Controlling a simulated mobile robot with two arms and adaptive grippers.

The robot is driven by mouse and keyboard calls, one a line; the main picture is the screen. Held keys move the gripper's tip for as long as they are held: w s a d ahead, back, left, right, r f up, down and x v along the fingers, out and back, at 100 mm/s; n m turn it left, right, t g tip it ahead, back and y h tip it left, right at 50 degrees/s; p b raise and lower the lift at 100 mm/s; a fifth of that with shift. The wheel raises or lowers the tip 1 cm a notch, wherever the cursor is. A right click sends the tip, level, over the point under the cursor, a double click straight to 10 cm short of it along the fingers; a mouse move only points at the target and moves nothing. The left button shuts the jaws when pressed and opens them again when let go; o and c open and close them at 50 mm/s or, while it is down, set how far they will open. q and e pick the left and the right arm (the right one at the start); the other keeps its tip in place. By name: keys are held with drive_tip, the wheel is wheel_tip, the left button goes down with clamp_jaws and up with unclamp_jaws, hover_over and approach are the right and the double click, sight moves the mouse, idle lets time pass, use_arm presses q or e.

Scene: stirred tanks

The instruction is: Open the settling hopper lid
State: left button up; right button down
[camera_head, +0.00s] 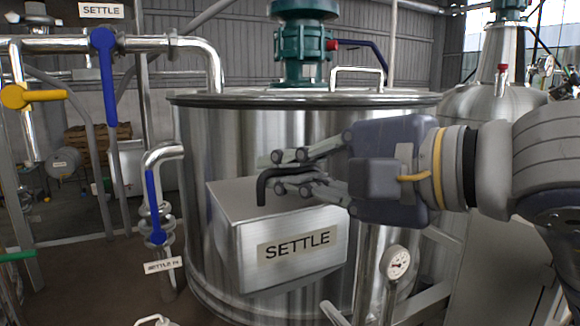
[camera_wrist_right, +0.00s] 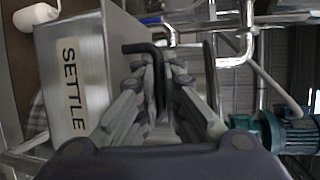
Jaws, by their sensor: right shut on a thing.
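The settling hopper (camera_head: 292,258) is a metal box labelled SETTLE on the front of a large steel tank. Its flat lid (camera_head: 238,200) lies level on top, looking closed. A black bent handle (camera_head: 264,188) rises from the lid. My right gripper (camera_head: 287,172) comes in from the right, its fingers shut around the handle's horizontal bar. In the right wrist view the handle (camera_wrist_right: 143,47) lies between the fingers of the gripper (camera_wrist_right: 152,75), beside the hopper (camera_wrist_right: 80,75). My left gripper is not in view.
The steel tank (camera_head: 200,150) stands right behind the hopper, with a green motor (camera_head: 303,50) above. Pipes with a blue valve lever (camera_head: 104,75) and a yellow one (camera_head: 30,96) stand at left. A pressure gauge (camera_head: 396,262) is close below my right arm.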

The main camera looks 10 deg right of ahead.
drive_tip(key=shift+w+r+g+p, duration=0.1)
drive_tip(key=shift+r+g+p, duration=0.2)
drive_tip(key=shift+r+p, duration=0.25)
drive_tip(key=r+g+p, duration=0.1)
drive_tip(key=p, duration=0.1)
drive_tip(key=w+r+g+h+p, duration=0.1)
drive_tip(key=p, duration=0.1)
drive_tip(key=w+r+m+g+h+p, duration=0.1)
drive_tip(key=p, duration=0.1)
drive_tip(key=shift+a+r+p, duration=0.3)
drive_tip(key=shift+a, duration=0.05)
drive_tip(key=shift+w+a+r+g+h+p, duration=0.1)
drive_tip(key=shift+w+a+g+h+p, duration=0.05)
drive_tip(key=shift+w+g+h+p, duration=0.2)
drive_tip(key=shift+w+r, duration=0.2)
drive_tip(key=shift+w, duration=0.1)
drive_tip(key=shift+w+a, duration=0.1)
drive_tip(key=c, duration=2)
unclamp_jaws()
